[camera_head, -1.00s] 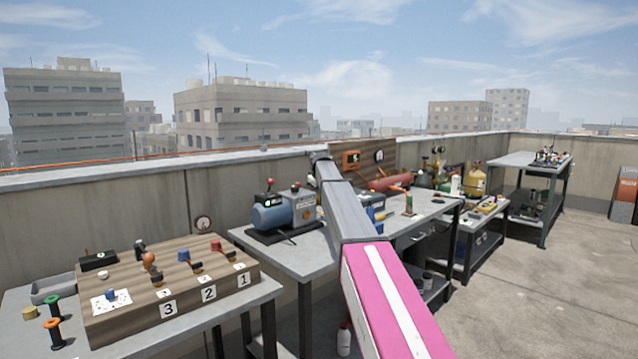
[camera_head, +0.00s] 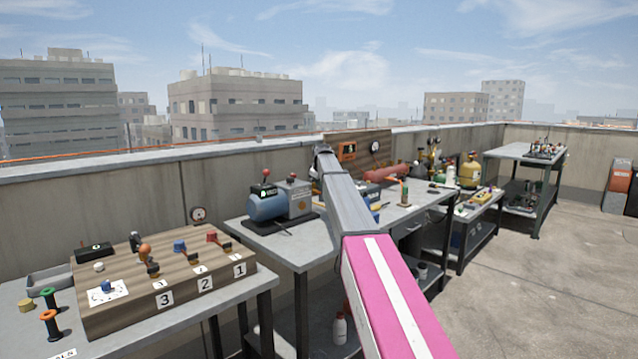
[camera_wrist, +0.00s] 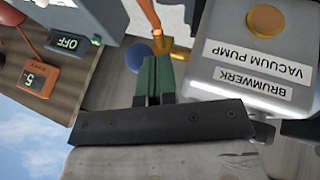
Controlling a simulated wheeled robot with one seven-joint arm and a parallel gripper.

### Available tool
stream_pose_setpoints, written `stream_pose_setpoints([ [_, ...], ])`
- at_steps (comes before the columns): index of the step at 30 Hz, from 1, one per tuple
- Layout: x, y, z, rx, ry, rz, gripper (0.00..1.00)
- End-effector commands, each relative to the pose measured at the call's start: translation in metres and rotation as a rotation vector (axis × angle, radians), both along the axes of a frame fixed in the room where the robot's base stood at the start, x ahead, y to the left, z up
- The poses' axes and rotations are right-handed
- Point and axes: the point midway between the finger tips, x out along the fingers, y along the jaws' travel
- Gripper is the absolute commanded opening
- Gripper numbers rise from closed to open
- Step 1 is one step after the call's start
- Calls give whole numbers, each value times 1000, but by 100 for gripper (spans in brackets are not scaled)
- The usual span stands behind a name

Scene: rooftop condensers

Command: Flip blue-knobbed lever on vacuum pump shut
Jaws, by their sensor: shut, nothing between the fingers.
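The vacuum pump (camera_wrist: 255,60) is a grey box labelled BRUMWERK VACUUM PUMP, upside down at the right of the wrist view, with an orange round cap on it. A blue ball knob (camera_wrist: 138,57) shows just left of my gripper's tips, partly hidden by a finger. A brass fitting (camera_wrist: 168,47) lies just beyond the tips. My gripper (camera_wrist: 154,64) has green fingers that are closed together, with nothing between them. I cannot tell whether they touch the knob. The knob's lever is not clearly visible. In the head view my arm hides the gripper.
An orange hose (camera_wrist: 148,14) runs near the fitting. A grey box marked OFF (camera_wrist: 98,20) and an orange display (camera_wrist: 37,75) are at the wrist view's left. A blue-tank machine (camera_head: 268,207) stands left of my arm. A wooden lever block (camera_head: 120,310) is at front left.

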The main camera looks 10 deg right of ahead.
Motion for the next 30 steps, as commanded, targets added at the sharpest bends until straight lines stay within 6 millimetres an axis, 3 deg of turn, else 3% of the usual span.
stream_pose_setpoints([
  [11,6,-15,0,1,-1,144,0],
  [30,46,-56,1,2,-1,738,0],
])
